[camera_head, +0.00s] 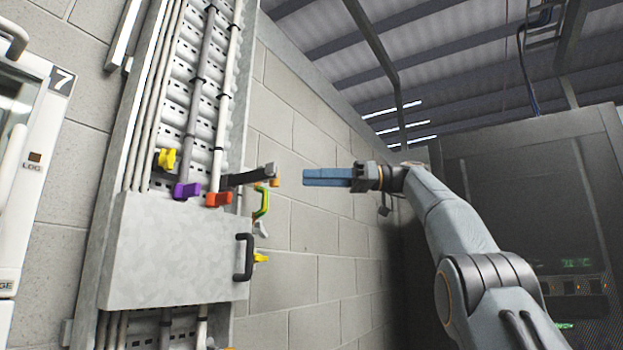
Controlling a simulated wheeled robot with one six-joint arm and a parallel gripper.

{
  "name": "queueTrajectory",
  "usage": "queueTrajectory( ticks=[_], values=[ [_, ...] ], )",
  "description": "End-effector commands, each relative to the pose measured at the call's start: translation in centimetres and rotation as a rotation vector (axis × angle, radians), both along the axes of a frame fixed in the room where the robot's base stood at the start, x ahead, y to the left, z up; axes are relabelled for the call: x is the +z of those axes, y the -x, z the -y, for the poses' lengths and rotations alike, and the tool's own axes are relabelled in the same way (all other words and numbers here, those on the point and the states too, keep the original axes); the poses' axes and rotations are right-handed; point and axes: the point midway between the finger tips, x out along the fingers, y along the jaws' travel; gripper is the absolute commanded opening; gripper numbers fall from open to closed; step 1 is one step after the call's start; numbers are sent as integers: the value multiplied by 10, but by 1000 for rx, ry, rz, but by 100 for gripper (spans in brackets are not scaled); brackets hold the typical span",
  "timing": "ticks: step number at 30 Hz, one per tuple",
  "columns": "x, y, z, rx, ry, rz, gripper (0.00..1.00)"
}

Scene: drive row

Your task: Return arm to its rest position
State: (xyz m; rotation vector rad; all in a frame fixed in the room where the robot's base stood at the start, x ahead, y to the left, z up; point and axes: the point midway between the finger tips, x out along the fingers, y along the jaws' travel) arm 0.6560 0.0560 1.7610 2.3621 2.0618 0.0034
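My gripper (308,178) is at the middle of the head view, at the end of my arm, which comes in from the lower right. Its two blue fingers point left and lie against each other with no gap showing. Nothing is seen between them. The fingertips are in front of the block wall, to the right of a black lever with an orange end (275,174), with a visible gap in the picture between them.
A grey metal box (165,255) with a black handle (243,257) is at left. Purple (186,191), orange-red (218,199) and yellow (166,159) fittings sit above it. A white cabinet (30,150) marked 7 is far left. A dark cabinet (530,190) stands behind my arm.

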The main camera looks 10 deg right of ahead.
Motion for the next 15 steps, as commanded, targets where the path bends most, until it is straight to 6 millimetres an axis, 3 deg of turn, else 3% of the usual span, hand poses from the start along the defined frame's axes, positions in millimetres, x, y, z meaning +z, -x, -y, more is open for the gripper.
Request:
queueTrajectory(
  ticks=[12, 15],
  values=[
    [0, 0, 4, 0, -3, -1, 39],
    [-6, -7, 3, -18, -3, -33, 39]
  ],
)
